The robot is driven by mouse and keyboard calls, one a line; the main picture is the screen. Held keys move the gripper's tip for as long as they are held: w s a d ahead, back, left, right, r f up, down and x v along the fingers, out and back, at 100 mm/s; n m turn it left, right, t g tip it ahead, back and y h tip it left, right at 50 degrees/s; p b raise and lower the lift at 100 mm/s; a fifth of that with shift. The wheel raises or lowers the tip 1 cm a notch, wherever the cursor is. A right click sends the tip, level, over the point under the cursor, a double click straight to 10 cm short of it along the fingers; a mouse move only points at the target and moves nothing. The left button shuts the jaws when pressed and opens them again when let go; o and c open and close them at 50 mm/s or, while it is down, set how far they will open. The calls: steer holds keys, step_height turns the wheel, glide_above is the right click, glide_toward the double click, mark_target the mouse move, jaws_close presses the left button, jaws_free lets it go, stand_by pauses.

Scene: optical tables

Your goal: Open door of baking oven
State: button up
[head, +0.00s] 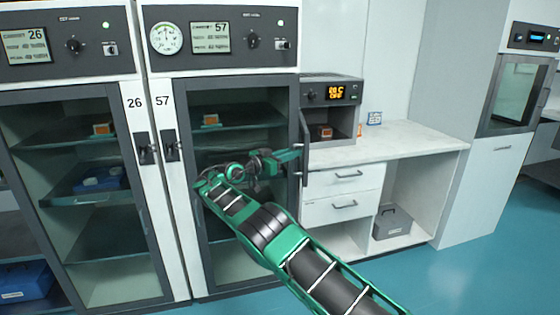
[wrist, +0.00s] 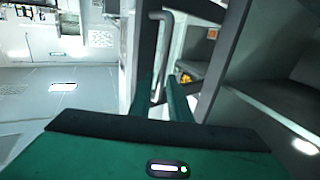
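The baking oven (head: 311,93) is the small grey unit with an orange display on the counter in the head view. Its dark door (head: 304,140) stands swung out to the left, seen nearly edge-on, and the oven cavity shows. A small orange-marked item sits inside; it also shows in the wrist view (wrist: 186,78). My gripper (head: 296,154) is at the outer side of the door, beside its handle. In the wrist view, the grey bar handle (wrist: 166,40) reaches down between the fingers of my gripper (wrist: 160,82). The fingers are apart with a gap; firm contact with the handle is not visible.
Tall glass-fronted cabinets 26 (head: 133,120) and 57 (head: 165,125) stand at left, close to my arm. The counter (head: 400,145) right of the oven is mostly clear, with drawers (head: 345,178) below and a grey box (head: 393,225) in an open bay. Teal floor is free at right.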

steer(key=v, duration=0.8)
steer(key=shift+a, duration=0.4)
steer(key=shift+f, duration=0.15)
